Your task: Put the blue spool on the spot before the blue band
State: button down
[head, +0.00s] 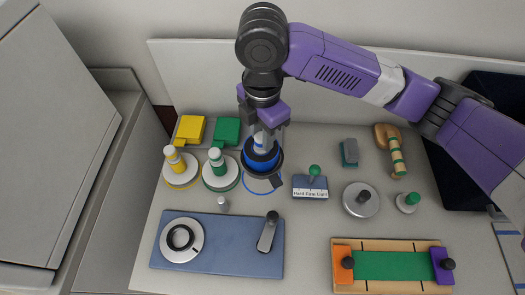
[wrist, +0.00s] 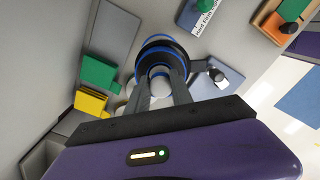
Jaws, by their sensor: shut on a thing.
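My gripper (head: 268,132) points down and is shut on the upright stem of the blue spool (head: 261,160). The spool has a white and blue stem and a dark round base with blue edging. Its base also shows in the wrist view (wrist: 160,46), past the two fingers (wrist: 160,88). A blue outline (head: 262,189) on the bench shows as an arc just in front of the base. The base hides the rest of it. I cannot tell whether the base touches the bench. The area behind the spool is partly hidden by my gripper.
A green spool (head: 217,162) and a yellow spool (head: 174,160) stand to the left, before green (head: 227,131) and yellow (head: 190,129) blocks. A labelled blue block (head: 310,188) is close on the right. A blue panel (head: 222,230) lies in front.

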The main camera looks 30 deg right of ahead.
aim_at(262, 154)
jog(key=shift+f, duration=3.85)
jog(key=shift+f, duration=0.1)
jog(key=c, duration=1.1)
grip_release()
notch_tip(262, 154, up, 12)
jog(key=shift+r+b, duration=0.15)
jog(key=shift+b, duration=0.25)
